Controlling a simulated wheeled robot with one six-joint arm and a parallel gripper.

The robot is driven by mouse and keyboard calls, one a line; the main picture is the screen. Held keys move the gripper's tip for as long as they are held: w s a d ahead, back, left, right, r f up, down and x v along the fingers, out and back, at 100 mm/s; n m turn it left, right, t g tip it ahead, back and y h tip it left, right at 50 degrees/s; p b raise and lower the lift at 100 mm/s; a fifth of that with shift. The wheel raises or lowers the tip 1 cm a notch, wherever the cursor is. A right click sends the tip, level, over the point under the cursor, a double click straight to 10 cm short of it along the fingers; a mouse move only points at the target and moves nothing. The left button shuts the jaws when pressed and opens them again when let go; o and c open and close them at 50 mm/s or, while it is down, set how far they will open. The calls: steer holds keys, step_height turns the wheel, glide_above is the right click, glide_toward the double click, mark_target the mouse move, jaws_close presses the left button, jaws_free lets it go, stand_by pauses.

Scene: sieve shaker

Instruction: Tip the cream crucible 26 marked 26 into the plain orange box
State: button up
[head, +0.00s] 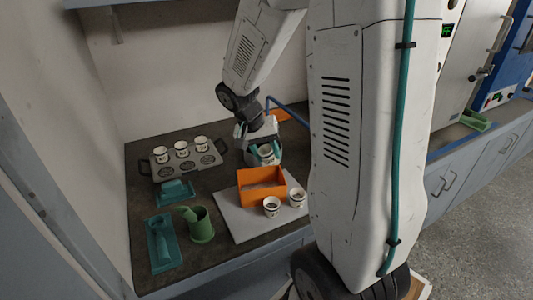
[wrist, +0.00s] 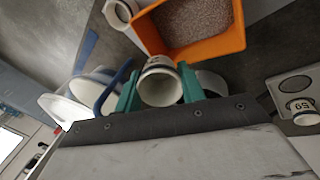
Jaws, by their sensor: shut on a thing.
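My gripper (head: 264,149) has its teal fingers shut on a cream crucible (wrist: 160,84), above and just behind the orange box (head: 263,196) in the head view. In the wrist view my gripper (wrist: 160,88) has a finger on either side of the crucible, whose mouth shows. Dark marks show near its base, but I cannot read the number. The plain orange box (wrist: 219,45) is in the upper part of the wrist view and holds pinkish-brown grains. The crucible appears apart from the box.
Two cream crucibles (head: 271,208) (head: 297,198) stand before the box on a grey board (head: 236,222). A green jug (head: 201,226) and teal trays (head: 163,250) stand left. A white vessel (wrist: 62,108) is near my gripper.

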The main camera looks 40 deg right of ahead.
steer(key=shift+r+t+y, duration=0.25)
steer(key=shift+t+y, duration=0.25)
steer(key=shift+y, duration=0.5)
steer(key=shift+a+r+t+y, duration=0.15)
steer(key=shift+t+y, duration=0.25)
steer(key=shift+y, duration=0.4)
